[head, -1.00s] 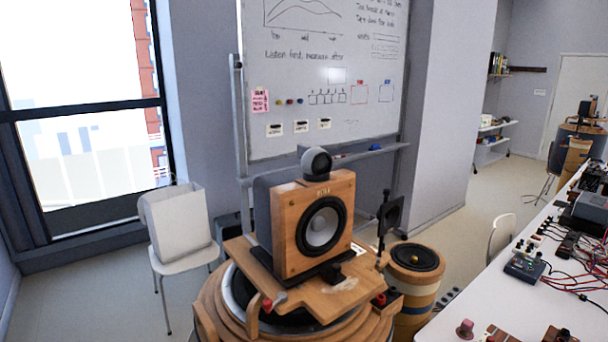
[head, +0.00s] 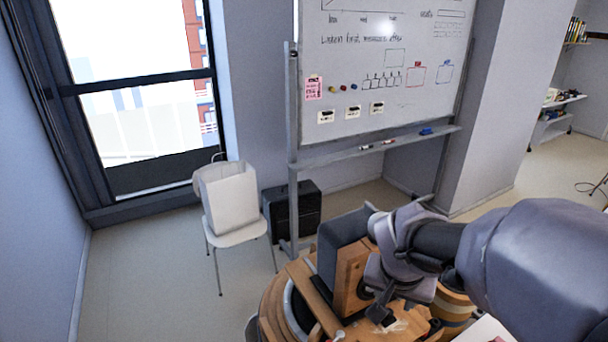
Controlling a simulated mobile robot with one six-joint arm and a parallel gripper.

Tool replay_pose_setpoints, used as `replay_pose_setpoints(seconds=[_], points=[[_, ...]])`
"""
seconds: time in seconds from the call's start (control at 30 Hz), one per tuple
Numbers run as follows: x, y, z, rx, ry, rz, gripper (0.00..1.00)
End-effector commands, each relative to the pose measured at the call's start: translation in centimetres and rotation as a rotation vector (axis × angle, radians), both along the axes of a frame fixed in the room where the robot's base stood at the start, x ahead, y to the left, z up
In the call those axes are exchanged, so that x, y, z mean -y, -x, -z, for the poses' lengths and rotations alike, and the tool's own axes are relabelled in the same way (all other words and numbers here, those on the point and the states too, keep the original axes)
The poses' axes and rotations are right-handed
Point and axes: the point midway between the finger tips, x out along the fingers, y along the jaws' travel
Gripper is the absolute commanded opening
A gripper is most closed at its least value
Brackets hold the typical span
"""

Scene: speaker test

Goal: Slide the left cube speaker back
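A cube-shaped speaker (head: 345,264) with a wooden front and a grey side stands on a wooden board (head: 309,290) on top of a round wooden stand (head: 270,307). It is the only cube speaker I can make out. My arm comes in from the right and covers most of its front, including the driver cone. My gripper (head: 382,306) points down close in front of the speaker, low near the board. I cannot tell whether it touches the speaker or whether its fingers are apart.
A white chair (head: 238,236) with a pale bag (head: 228,197) stands left of the stand. A black case (head: 292,208) sits on the floor behind. A whiteboard (head: 385,75) on a metal frame stands at the back. The floor at left is free.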

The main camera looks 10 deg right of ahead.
Motion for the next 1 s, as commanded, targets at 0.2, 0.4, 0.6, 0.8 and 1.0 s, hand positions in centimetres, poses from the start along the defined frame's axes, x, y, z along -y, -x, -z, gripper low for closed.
replay_pose_setpoints(seconds=[0.2,0.4,0.6,0.8,1.0], points=[[1.4,-2.0,6.3,-0.003,-0.001,0.0,0.4],[2.1,-3.1,9.2,-0.001,-0.001,0.0,0.4],[2.3,-3.4,9.8,0.001,-0.001,0.001,0.4],[2.3,-3.4,9.8,0.002,-0.001,0.0,0.38],[2.2,-3.4,9.8,0.002,-0.001,0.0,0.0]])
